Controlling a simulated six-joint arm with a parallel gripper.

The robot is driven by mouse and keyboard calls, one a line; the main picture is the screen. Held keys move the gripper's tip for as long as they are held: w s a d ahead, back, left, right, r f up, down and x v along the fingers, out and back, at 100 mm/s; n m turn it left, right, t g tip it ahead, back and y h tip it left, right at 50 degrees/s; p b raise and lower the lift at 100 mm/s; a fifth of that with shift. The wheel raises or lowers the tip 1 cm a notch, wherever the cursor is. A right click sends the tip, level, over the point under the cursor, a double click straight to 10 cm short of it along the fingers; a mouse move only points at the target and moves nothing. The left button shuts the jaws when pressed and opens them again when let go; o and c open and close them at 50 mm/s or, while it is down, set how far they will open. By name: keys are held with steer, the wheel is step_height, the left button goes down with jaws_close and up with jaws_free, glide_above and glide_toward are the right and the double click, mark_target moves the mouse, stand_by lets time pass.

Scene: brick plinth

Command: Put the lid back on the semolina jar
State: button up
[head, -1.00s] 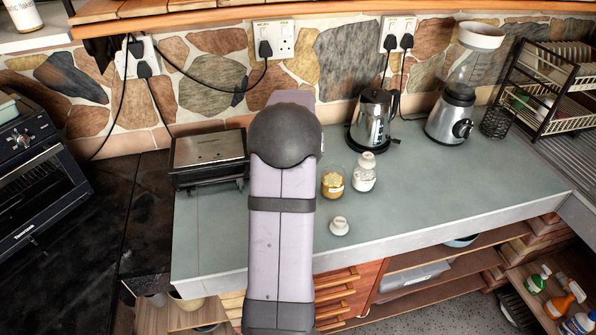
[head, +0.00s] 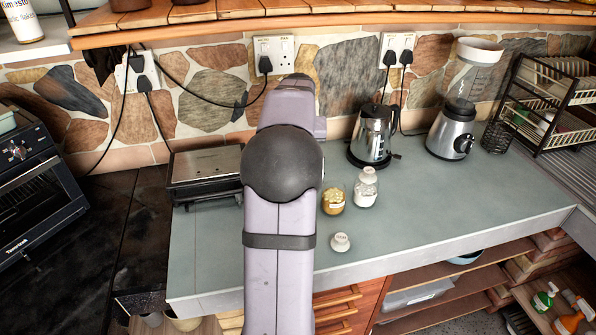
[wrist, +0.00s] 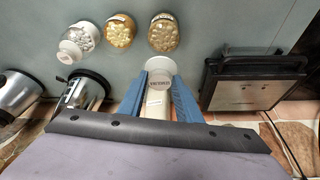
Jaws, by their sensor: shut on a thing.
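My gripper (wrist: 160,92) shows in the wrist view, its blue fingers shut on a white lid (wrist: 158,104) with dark lettering that is hard to read. In the head view my arm hides the gripper and what it holds. Two open-looking jars with yellowish contents, one in the middle (wrist: 118,30) and one on the right (wrist: 163,32), stand on the counter beyond the fingers. One yellowish jar (head: 333,199) shows in the head view. A jar with white contents and a white cap (head: 365,188) stands beside it. I cannot tell which jar is semolina.
Another white lid (head: 340,242) lies near the counter's front edge. A sandwich press (head: 205,170) stands at the left, and a kettle (head: 371,135) and blender (head: 451,130) at the back right. The grey counter (head: 450,205) is clear at the front right.

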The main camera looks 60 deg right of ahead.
steer(key=shift+r, duration=0.8)
steer(key=shift+s+r+p, duration=0.15)
steer(key=shift+r+p, duration=0.2)
steer(key=shift+r, duration=0.05)
steer(key=shift+s+d+r+p, duration=0.3)
steer(key=shift+s+p, duration=0.3)
steer(key=shift+p, duration=0.5)
steer(key=s+d+f+m+g+p, duration=0.2)
steer(key=s+d+f+m+p, duration=0.1)
steer(key=s+d+m+p, duration=0.2)
steer(key=shift+s+d+f+m+h+p, duration=0.35)
steer(key=shift+s+d+m, duration=0.25)
steer(key=shift+s+d, duration=0.2)
step_height(320, 180, down, 6)
steer(key=b, duration=0.4)
steer(key=shift+f+b, duration=0.2)
steer(key=shift+b, duration=0.1)
steer(key=shift+f, duration=0.15)
stand_by(0.4)
